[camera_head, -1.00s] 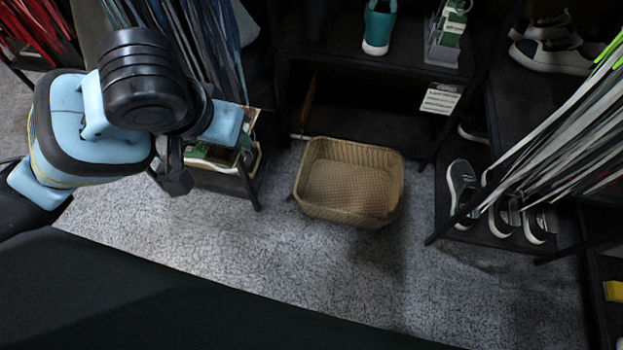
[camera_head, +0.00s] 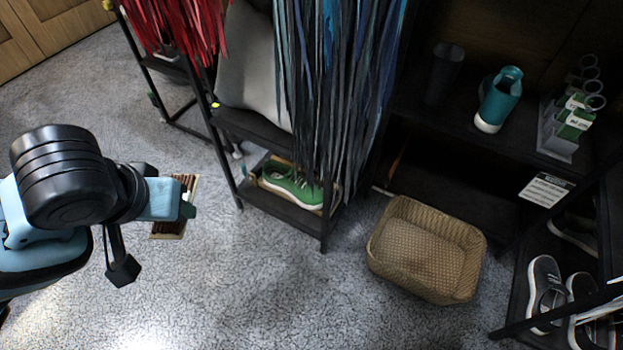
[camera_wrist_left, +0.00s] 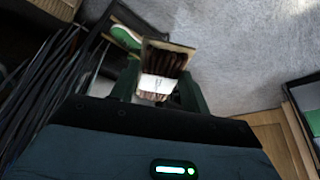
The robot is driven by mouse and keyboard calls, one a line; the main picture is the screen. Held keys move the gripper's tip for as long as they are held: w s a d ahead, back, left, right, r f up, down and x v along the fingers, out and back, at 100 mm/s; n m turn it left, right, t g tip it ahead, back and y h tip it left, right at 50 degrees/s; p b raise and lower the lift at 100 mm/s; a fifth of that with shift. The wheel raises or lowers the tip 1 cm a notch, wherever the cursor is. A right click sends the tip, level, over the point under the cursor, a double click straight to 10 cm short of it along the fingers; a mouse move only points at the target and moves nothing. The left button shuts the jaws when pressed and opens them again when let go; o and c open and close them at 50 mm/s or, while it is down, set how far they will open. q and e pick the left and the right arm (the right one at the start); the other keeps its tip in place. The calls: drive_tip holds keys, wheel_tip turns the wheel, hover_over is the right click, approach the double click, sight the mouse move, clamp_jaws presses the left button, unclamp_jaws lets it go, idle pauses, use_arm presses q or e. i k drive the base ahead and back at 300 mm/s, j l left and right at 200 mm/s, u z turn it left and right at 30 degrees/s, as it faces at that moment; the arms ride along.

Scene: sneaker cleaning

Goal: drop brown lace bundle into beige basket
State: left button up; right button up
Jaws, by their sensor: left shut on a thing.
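The beige basket (camera_head: 470,272) is woven and stands upright on the carpet at the right of the head view, with nothing seen in it. My left gripper (camera_head: 188,205) is at the left of the head view, well apart from the basket and higher up. It is shut on the brown lace bundle (camera_head: 171,222), which has a pale card-like edge. In the left wrist view the bundle (camera_wrist_left: 172,63) sits between the fingers, with brown strands and a white band. The gripper hides part of the bundle. My right gripper is not in view.
A black rack with hanging blue laces (camera_head: 335,80) and a green shoe (camera_head: 290,187) stands between my left gripper and the basket. Dark shelving holds a teal shoe (camera_head: 499,98). Grey sneakers (camera_head: 545,290) stand at the right. Carpet is clear in front.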

sight(414, 258)
drive_tip(key=k+l, duration=0.1)
drive_tip(key=l, duration=0.3)
drive_tip(key=k+l, duration=0.1)
drive_tip(key=l, duration=0.3)
drive_tip(key=k+l, duration=0.1)
drive_tip(key=l, duration=0.3)
drive_tip(key=k+l, duration=0.1)
drive_tip(key=l, duration=0.3)
drive_tip(key=k+l, duration=0.1)
drive_tip(key=l, duration=0.3)
drive_tip(key=i+j, duration=0.25)
drive_tip(key=j, duration=0.15)
drive_tip(key=i+j+z, duration=0.1)
drive_tip(key=i+j, duration=0.15)
drive_tip(key=j+z, duration=0.1)
drive_tip(key=z, duration=1.25)
